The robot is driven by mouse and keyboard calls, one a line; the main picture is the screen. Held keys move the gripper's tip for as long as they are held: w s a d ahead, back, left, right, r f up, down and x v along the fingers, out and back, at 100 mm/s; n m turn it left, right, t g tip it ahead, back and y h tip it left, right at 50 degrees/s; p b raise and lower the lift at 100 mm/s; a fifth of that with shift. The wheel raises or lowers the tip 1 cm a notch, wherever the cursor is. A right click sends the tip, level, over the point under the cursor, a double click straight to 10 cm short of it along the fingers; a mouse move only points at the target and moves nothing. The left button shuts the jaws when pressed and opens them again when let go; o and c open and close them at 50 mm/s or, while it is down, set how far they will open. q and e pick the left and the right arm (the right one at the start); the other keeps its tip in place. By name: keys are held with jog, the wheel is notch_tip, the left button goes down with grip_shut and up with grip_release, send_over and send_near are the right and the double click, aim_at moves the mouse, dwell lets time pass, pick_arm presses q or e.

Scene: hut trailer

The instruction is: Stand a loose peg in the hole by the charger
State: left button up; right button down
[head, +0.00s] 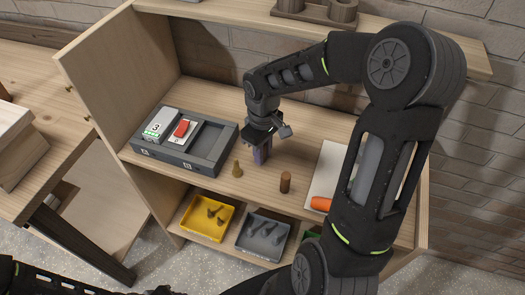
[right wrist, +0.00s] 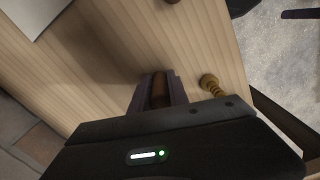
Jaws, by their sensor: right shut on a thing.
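My right gripper (head: 262,156) points down at the shelf board, just right of the grey charger (head: 218,158). In the right wrist view its fingers (right wrist: 158,92) are shut on a brown peg (right wrist: 160,86), which stands between them. Whether the peg's lower end is in a hole cannot be seen; no open hole shows. A brass-coloured ridged peg (head: 237,169) stands between the charger and the gripper; it also shows in the right wrist view (right wrist: 211,84). Another brown peg (head: 285,182) stands upright to the gripper's right. My left gripper's fingers do not show.
The charger holds a white battery marked 3 (head: 159,124) and has a red switch (head: 182,128). A yellow tray (head: 194,232) and a grey tray (head: 247,245) sit on the shelf below. An orange object (head: 321,204) lies at the right by a white sheet (head: 327,164).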

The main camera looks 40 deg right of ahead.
jog(key=shift+f, duration=0.1)
jog(key=c, duration=1.3)
grip_release()
jog(key=shift+o, duration=0.2)
notch_tip(320, 180, up, 12)
jog(key=shift+r+b, duration=0.2)
jog(key=shift+b, duration=0.15)
